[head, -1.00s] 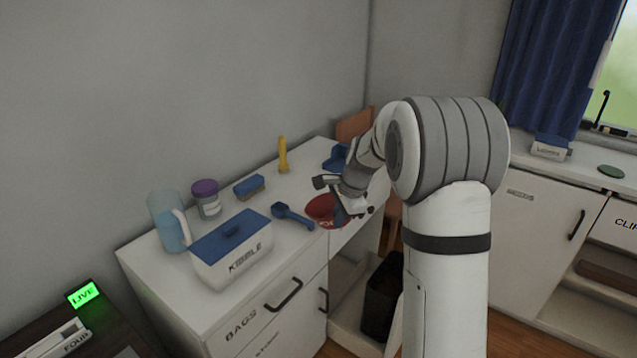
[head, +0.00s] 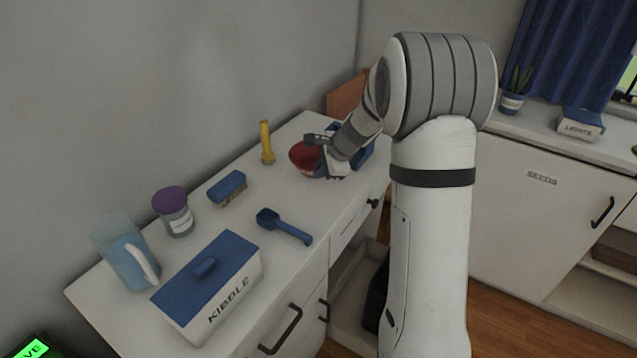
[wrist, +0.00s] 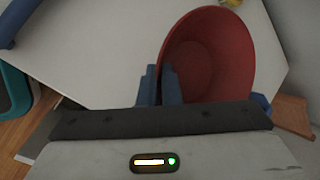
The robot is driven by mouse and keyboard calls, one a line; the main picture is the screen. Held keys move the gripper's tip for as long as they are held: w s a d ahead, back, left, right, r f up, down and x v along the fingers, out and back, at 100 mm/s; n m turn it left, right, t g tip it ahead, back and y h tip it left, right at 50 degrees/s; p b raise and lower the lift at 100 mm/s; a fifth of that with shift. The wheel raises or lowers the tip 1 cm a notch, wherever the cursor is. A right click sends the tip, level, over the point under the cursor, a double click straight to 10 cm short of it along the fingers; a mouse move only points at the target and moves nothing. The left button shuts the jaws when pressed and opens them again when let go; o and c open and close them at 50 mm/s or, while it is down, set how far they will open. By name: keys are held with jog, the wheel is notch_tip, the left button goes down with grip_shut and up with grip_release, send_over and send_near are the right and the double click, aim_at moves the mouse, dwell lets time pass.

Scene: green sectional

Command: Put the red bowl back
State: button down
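The red bowl (head: 302,158) is over the far part of the white counter in the head view. My gripper (head: 322,150) is at its right side. In the wrist view the bowl (wrist: 212,55) opens toward the camera and looks empty. The blue fingers of my gripper (wrist: 160,86) are close together at the bowl's near left edge and appear shut on its rim. The bowl's underside is hidden, so I cannot tell whether it touches the counter.
A yellow upright object (head: 266,143) stands just left of the bowl. A blue object (head: 364,152) lies partly behind my gripper. A brush (head: 227,187), purple-lidded jar (head: 174,212), blue scoop (head: 284,227), pitcher (head: 128,255) and kibble box (head: 210,285) occupy the nearer counter (head: 185,245).

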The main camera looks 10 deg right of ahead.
jog(key=shift+f+b, duration=0.4)
jog(key=shift+f, duration=2.2)
jog(key=shift+f, duration=0.1)
jog(key=c, duration=1.6)
grip_release()
jog(key=shift+s+d+r, duration=0.1)
jog(key=shift+r, duration=0.25)
jog(key=p+v, duration=0.1)
jog(key=v, duration=1)
jog(key=s+a+r+n+g+h, duration=0.1)
jog(key=s+n, duration=0.4)
jog(key=s, duration=0.4)
jog(key=s+a+r+n+h, duration=0.1)
jog(key=s+a+n, duration=0.1)
jog(key=s+n, duration=0.4)
jog(key=s+a+r+n+g+h, duration=0.1)
jog(key=s+n, duration=0.5)
jog(key=s, duration=0.7)
jog(key=shift+s+a+r+g+h, duration=0.3)
jog(key=shift+a+r+h, duration=0.25)
jog(key=shift+h, duration=0.05)
